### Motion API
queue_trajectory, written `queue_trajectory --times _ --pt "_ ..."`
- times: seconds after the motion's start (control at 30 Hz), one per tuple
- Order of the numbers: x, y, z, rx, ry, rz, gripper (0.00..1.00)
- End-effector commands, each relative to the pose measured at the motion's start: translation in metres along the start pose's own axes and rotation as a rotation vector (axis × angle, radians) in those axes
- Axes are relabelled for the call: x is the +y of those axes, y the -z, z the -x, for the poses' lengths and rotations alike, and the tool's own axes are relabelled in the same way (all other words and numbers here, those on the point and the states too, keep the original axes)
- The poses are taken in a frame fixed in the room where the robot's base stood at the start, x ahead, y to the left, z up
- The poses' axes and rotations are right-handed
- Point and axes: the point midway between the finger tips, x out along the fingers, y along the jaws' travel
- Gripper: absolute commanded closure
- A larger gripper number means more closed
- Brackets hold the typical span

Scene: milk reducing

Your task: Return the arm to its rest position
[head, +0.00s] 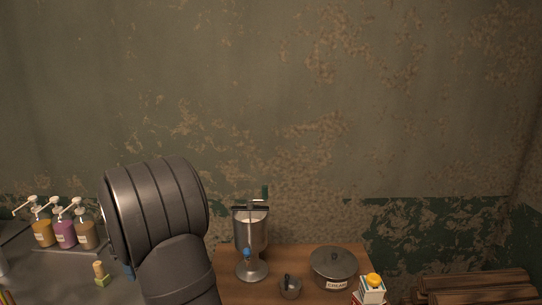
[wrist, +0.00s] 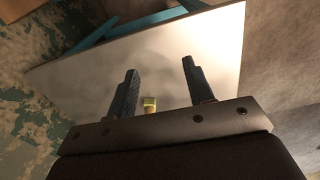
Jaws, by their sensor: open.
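My gripper (wrist: 160,72) shows in the wrist view with its two dark fingers apart and nothing between them. Beyond the fingers is a pale flat surface, with a small yellow-green object (wrist: 150,104) seen low between them. In the head view my large grey arm links rise at left of centre, and my gripper is not visible there. A metal dispenser (head: 251,240) stands on the wooden table (head: 232,292).
A small metal cup (head: 290,287) sits between dispenser and pot. Several pump bottles (head: 65,232) stand on the grey counter (head: 55,272) at left, near a small yellow-green item (head: 101,273). Stacked wooden planks (head: 478,288) lie at right. The space before the upper wall is clear.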

Motion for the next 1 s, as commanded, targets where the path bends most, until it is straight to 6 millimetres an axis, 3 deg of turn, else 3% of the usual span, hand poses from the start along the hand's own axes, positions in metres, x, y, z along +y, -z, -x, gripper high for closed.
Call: queue_trajectory --times 0.57,0.73,1.0 --pt "-0.070 -0.056 -0.019 0.000 0.000 0.028 0.52" --pt "-0.075 -0.041 -0.028 0.000 0.001 0.031 0.52" --pt "-0.076 -0.035 -0.032 0.000 0.000 0.028 0.52"
